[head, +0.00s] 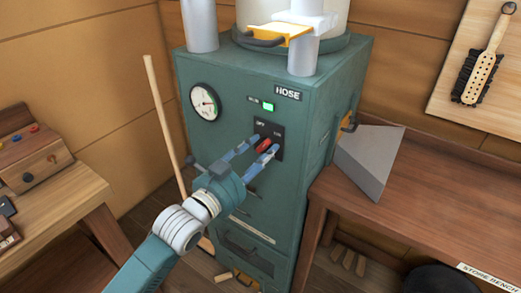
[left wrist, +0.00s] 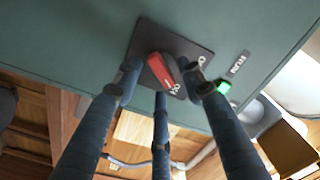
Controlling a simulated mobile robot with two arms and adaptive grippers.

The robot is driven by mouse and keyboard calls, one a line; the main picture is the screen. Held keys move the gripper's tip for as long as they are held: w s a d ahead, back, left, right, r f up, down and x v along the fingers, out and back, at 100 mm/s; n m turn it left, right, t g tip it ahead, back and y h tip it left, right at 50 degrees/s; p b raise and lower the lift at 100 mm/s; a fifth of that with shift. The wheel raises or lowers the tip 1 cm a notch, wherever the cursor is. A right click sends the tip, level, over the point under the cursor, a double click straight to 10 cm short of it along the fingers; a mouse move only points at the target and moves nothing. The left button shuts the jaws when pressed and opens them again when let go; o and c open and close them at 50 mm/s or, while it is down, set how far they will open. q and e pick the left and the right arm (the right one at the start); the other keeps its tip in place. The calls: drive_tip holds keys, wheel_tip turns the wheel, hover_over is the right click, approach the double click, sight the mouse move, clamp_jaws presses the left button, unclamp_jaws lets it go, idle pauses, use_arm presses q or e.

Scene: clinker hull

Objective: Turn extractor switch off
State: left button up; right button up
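The extractor switch is a red knob (head: 264,145) on a black plate (head: 272,128) marked OFF at left and ON at right, on the front of a green cabinet (head: 230,85). In the left wrist view the red knob (left wrist: 161,72) sits slanted on its plate. My left gripper (head: 262,150) is at the plate, its fingers spread around the knob. In the left wrist view the fingers (left wrist: 158,78) stand apart, the right one nearest the knob; contact is unclear. The green lamp (head: 268,107) above is lit. My right gripper is not in view.
A gauge (head: 205,102) is left of the switch. A wooden pole (head: 165,125) leans beside the cabinet. A bench (head: 425,195) with a grey wedge-shaped piece (head: 367,160) stands at right, and a table (head: 60,205) at left. Pipes (head: 201,25) rise from the cabinet top.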

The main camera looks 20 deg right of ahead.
use_arm(q)
drive_tip(key=shift+w+d, duration=0.1)
drive_tip(key=shift+c, duration=0.7)
clamp_jaws()
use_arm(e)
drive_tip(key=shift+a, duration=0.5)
